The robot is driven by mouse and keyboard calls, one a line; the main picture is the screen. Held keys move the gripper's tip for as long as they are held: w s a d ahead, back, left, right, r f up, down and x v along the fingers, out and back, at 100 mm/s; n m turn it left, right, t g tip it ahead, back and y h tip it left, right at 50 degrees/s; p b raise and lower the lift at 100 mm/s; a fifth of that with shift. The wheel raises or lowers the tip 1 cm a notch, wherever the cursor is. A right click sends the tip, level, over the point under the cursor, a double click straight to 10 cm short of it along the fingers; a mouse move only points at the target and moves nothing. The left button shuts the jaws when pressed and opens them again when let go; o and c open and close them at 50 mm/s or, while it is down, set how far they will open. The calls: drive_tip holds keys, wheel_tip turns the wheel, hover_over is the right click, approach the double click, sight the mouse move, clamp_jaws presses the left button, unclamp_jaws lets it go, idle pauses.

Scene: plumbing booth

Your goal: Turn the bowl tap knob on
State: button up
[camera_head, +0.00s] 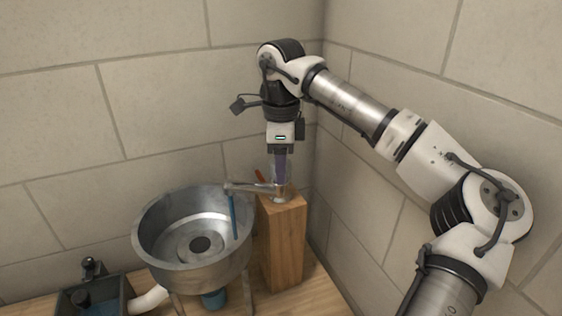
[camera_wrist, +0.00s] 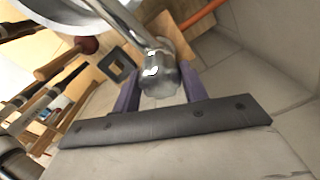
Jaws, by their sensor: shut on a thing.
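The metal tap (camera_head: 255,188) stands on a wooden block (camera_head: 284,245), its spout reaching left over the steel bowl (camera_head: 152,226). A thin blue stream (camera_head: 233,217) hangs from the spout end down into the bowl. My gripper (camera_head: 280,178) points down from above onto the tap's top. In the wrist view, my gripper's purple fingers (camera_wrist: 160,88) stand on both sides of the faceted grey tap knob (camera_wrist: 158,82) and are shut on it. The tap spout (camera_wrist: 122,18) runs up and left from the knob. The finger contact is partly hidden in the head view.
A dark square basin (camera_head: 95,298) with a white pipe (camera_head: 148,299) sits at the lower left. A blue container (camera_head: 214,299) is under the bowl. An orange-red bar (camera_wrist: 203,14) lies behind the tap. Walls stand close behind and right.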

drive_tip(key=shift+n, duration=0.5)
drive_tip(key=o, duration=1)
drive_tip(key=shift+r, duration=0.15)
wheel_tip(320, 180, up, 14)
drive_tip(key=shift+f+b, duration=0.2)
drive_tip(key=shift+b, duration=0.25)
drive_tip(key=shift+a, duration=0.1)
